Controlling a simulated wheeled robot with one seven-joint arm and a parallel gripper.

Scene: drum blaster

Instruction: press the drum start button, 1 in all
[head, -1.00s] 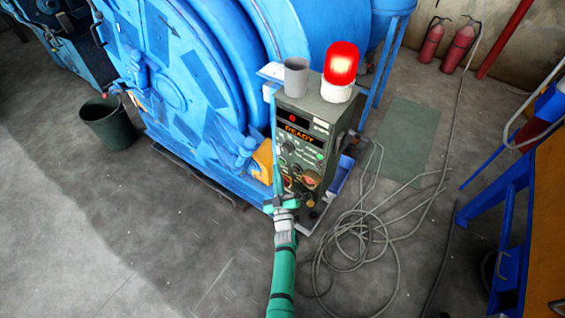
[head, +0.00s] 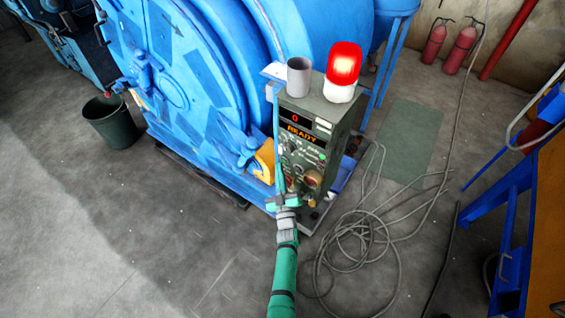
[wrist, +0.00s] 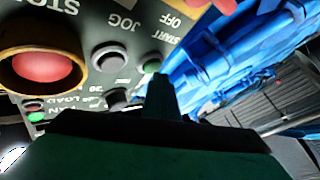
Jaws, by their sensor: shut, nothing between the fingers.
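The drum start button is a small green button (wrist: 151,66) beside the word START on the control panel in the wrist view. My gripper (wrist: 159,82) is shut and empty, with its tip just below that button and overlapping its lower edge in the picture. I cannot tell whether the tip touches it. In the head view, my gripper (head: 290,189) is at the front of the grey-green control box (head: 322,116). The box shows a red 0 and an orange READY display (head: 300,135). The start button is hard to make out there.
In the wrist view, a large red STOP button (wrist: 37,66) in a yellow ring and a grey JOG button (wrist: 108,58) sit left of the start button. A lit red lamp (head: 343,66) and grey cup (head: 299,78) top the box. Cables (head: 358,245) lie right.

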